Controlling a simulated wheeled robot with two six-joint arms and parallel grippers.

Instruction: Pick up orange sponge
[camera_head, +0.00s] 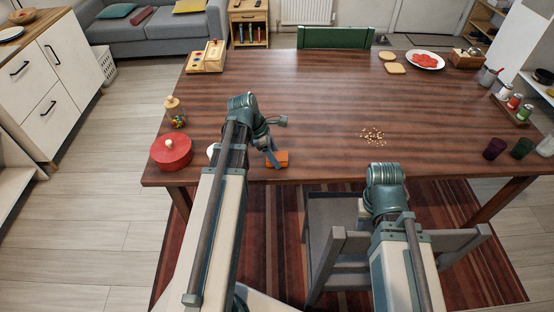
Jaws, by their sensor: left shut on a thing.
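The orange sponge (281,159) lies at the near edge of the wooden table (300,105), left of the middle. My left gripper (273,157) reaches down over the table and is shut on the sponge at its left end. The sponge is partly hidden by the fingers, and I cannot tell whether it is clear of the tabletop. My right arm shows at the lower right, in front of the table edge. Its gripper is not visible.
Crumbs (373,136) lie right of the middle. Cups (495,149) stand at the right. A grey chair (335,245) is in front. The table's middle is clear.

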